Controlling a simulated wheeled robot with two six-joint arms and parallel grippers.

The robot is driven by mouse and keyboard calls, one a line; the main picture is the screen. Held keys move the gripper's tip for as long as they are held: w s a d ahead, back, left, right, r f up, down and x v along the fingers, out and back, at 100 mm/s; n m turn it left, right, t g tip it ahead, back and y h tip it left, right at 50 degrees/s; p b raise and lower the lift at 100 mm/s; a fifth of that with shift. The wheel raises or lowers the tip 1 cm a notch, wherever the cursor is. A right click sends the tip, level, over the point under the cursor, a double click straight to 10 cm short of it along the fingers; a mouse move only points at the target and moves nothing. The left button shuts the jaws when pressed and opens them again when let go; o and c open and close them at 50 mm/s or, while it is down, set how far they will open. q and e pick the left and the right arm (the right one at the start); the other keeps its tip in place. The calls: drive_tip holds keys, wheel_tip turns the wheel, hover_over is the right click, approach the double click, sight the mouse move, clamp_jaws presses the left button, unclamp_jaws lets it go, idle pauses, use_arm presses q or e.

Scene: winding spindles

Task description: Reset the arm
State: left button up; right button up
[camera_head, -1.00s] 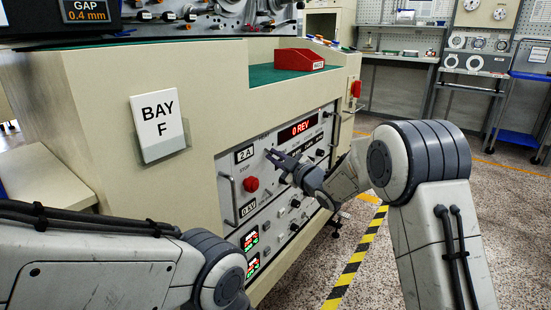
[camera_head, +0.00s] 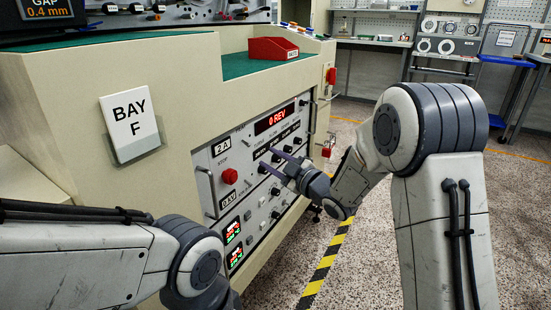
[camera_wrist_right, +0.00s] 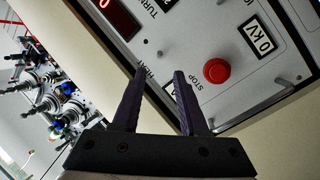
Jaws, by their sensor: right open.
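My right gripper (camera_head: 267,158) is open and empty in front of the control panel (camera_head: 206,158) of the beige machine. Its two dark fingers point toward the panel, to the right of the red stop button (camera_head: 229,176). In the right wrist view the spread fingers (camera_wrist_right: 160,74) show nothing between them, with the red stop button (camera_wrist_right: 217,71) to their right. I cannot tell the exact gap to the panel. My left arm shows at the lower left, but its gripper is out of view.
The panel has a red display (camera_head: 274,117) reading 0 REV, knobs and projecting handles. A red bin (camera_head: 272,48) sits on the green top. A BAY F sign (camera_head: 129,124) is on the machine's side. Speckled floor with a black-yellow stripe (camera_head: 326,265) lies right of it.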

drive_tip(key=shift+s+d, duration=0.4)
drive_tip(key=shift+s, duration=0.2)
drive_tip(key=s+a+f+m+g+h+p, duration=0.1)
drive_tip(key=s+a+f+m+g+h, duration=0.15)
drive_tip(key=s, duration=0.35)
drive_tip(key=s+a+f+m+g+h, duration=0.2)
drive_tip(key=s+m+g+h, duration=0.15)
drive_tip(key=s, duration=0.25)
drive_tip(key=s+d+f+m+g+h, duration=0.15)
drive_tip(key=s+g, duration=0.25)
drive_tip(key=s, duration=0.9)
drive_tip(key=s+d+f+m+g+h, duration=0.15)
drive_tip(key=s+g, duration=0.25)
drive_tip(key=s, duration=1)
wheel_tip(320, 180, up, 38)
drive_tip(key=p, duration=3.8)
drive_tip(key=shift+s+r+n+g+p, duration=0.25)
drive_tip(key=shift+s+n+g+p, duration=0.1)
drive_tip(key=shift+n+g+p, duration=0.05)
